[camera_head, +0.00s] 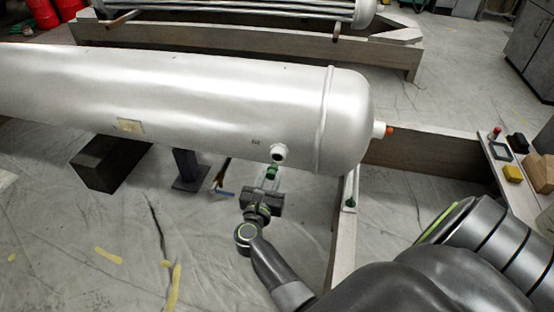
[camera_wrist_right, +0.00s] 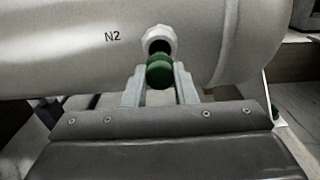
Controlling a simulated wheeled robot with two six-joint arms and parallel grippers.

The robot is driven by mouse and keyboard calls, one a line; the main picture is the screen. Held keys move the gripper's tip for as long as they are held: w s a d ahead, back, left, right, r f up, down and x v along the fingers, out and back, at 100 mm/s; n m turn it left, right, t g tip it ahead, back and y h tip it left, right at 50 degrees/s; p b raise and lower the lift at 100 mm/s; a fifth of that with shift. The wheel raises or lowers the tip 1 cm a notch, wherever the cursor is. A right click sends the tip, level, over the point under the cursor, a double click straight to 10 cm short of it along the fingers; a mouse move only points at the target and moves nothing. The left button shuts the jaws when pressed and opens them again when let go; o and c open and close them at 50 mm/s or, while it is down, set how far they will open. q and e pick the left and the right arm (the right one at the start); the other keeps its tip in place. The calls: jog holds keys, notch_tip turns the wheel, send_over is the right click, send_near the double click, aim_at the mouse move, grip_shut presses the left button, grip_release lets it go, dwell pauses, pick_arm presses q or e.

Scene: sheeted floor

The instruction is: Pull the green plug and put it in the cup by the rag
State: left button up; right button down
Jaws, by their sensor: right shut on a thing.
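The green plug (camera_head: 271,172) is between the fingers of my right gripper (camera_head: 269,180), just in front of and below the white nozzle (camera_head: 279,153) on the silver tank. In the right wrist view the gripper (camera_wrist_right: 160,85) is shut on the plug (camera_wrist_right: 159,72). The nozzle (camera_wrist_right: 160,40) shows a dark opening above the plug, which looks drawn out of it. I cannot clearly make out the cup. My left gripper is not in view.
The silver tank (camera_head: 200,90) lies across wooden beams. A board (camera_head: 490,160) at the right holds a red-topped item (camera_head: 495,132), a dark square frame (camera_head: 500,151) and a yellow block (camera_head: 513,173). A dark block (camera_head: 110,163) stands under the tank. The sheeted floor is mostly clear.

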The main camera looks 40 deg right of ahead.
aim_at(271, 178)
jog(key=shift+b+v, duration=0.35)
jog(key=shift+v, duration=1.8)
jog(key=shift+f, duration=0.1)
jog(key=shift+p+x, duration=0.4)
jog(key=shift+x, duration=2.2)
jog(key=shift+b+v, duration=0.4)
jog(key=shift+v, duration=2)
jog(key=shift+s, duration=0.1)
